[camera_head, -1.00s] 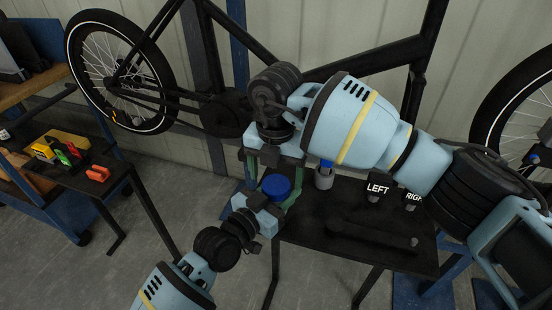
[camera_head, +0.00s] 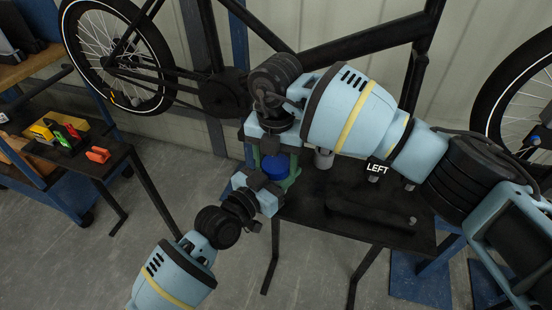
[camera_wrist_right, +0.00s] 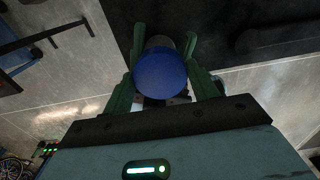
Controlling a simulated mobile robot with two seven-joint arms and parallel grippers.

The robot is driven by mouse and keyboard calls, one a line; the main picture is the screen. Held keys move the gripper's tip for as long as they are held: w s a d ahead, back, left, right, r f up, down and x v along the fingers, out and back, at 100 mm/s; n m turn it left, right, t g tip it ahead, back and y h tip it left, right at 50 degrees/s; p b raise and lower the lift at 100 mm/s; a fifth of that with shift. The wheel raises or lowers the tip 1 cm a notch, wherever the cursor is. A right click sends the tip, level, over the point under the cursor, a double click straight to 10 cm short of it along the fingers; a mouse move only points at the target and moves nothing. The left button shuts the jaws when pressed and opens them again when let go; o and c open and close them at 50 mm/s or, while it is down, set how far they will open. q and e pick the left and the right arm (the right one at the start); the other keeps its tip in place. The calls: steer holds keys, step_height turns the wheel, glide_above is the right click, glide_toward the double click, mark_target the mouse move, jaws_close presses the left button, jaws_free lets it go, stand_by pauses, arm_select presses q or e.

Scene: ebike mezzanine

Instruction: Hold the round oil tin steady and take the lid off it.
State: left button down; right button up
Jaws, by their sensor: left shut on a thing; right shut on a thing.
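The round oil tin (camera_head: 274,166) shows as a blue round shape between my two grippers in the head view. Its blue round top (camera_wrist_right: 161,75) fills the space between the green fingers in the right wrist view. My right gripper (camera_head: 277,160) reaches down from above, its green fingers on both sides of the tin, shut on it. My left gripper (camera_head: 262,184) comes from the lower left, is shut, and covers the tin's near lower side. Its fingertips and their contact with the tin are hidden. I cannot make out the seam between lid and tin.
A black table (camera_head: 345,215) stands below and right of the grippers, with a "LEFT" label block (camera_head: 377,168) and a grey cylinder (camera_head: 323,159). A bicycle (camera_head: 225,95) stands behind. A side table (camera_head: 90,168) at left holds an orange item (camera_head: 97,155) and other small things.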

steer(key=shift+n, duration=1.7)
steer(key=o, duration=1.1)
steer(key=shift+a+r, duration=0.1)
